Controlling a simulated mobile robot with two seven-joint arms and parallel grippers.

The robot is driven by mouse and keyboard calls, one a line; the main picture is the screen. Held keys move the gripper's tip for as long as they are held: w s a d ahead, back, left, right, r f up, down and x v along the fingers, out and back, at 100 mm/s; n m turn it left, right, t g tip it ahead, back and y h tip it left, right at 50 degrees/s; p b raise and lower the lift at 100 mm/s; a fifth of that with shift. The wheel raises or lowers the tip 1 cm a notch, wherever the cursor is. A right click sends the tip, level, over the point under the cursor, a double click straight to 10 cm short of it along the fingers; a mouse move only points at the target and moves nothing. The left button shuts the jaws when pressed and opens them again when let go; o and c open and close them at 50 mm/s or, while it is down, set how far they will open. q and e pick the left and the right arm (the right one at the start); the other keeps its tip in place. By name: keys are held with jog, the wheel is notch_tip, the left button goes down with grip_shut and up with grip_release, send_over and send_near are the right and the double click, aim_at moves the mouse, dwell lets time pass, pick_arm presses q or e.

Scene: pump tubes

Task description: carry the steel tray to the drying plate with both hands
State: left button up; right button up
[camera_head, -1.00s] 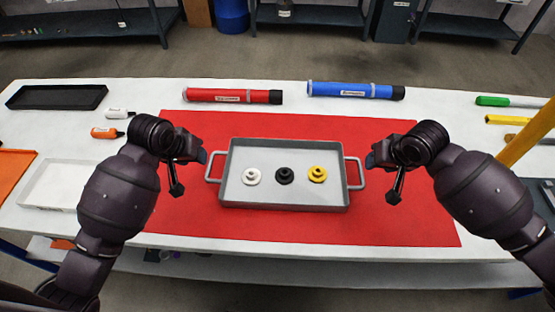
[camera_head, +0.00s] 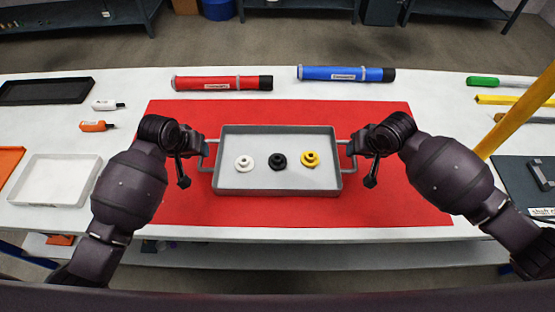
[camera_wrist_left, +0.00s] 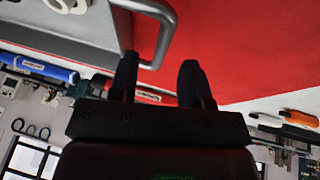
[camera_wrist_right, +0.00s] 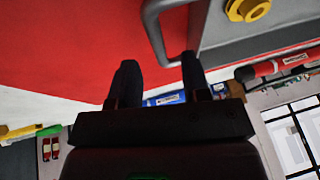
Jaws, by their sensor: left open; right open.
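The steel tray (camera_head: 277,190) sits on the red mat with a white, a black and a yellow ringed part in it. It has a bar handle at each end. My left gripper (camera_head: 204,144) is open at the tray's left handle; in the left wrist view this handle (camera_wrist_left: 168,35) shows at the open fingertips (camera_wrist_left: 158,62). My right gripper (camera_head: 352,146) is open at the right handle; in the right wrist view that handle (camera_wrist_right: 151,25) shows between the open fingertips (camera_wrist_right: 159,62). Neither gripper is shut on a handle. I cannot tell which surface is the drying plate.
The red mat (camera_head: 270,215) has bare room around the tray. A red tube (camera_head: 220,83) and a blue tube (camera_head: 345,74) lie behind it. A white tray (camera_head: 50,180) is at left, a dark plate (camera_head: 510,180) at right, beside a yellow post (camera_head: 520,112).

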pick_arm(q)
jog(key=shift+x, duration=2.25)
pick_arm(e)
jog(key=shift+x, duration=2.25)
pick_arm(q)
grip_shut()
pick_arm(e)
grip_shut()
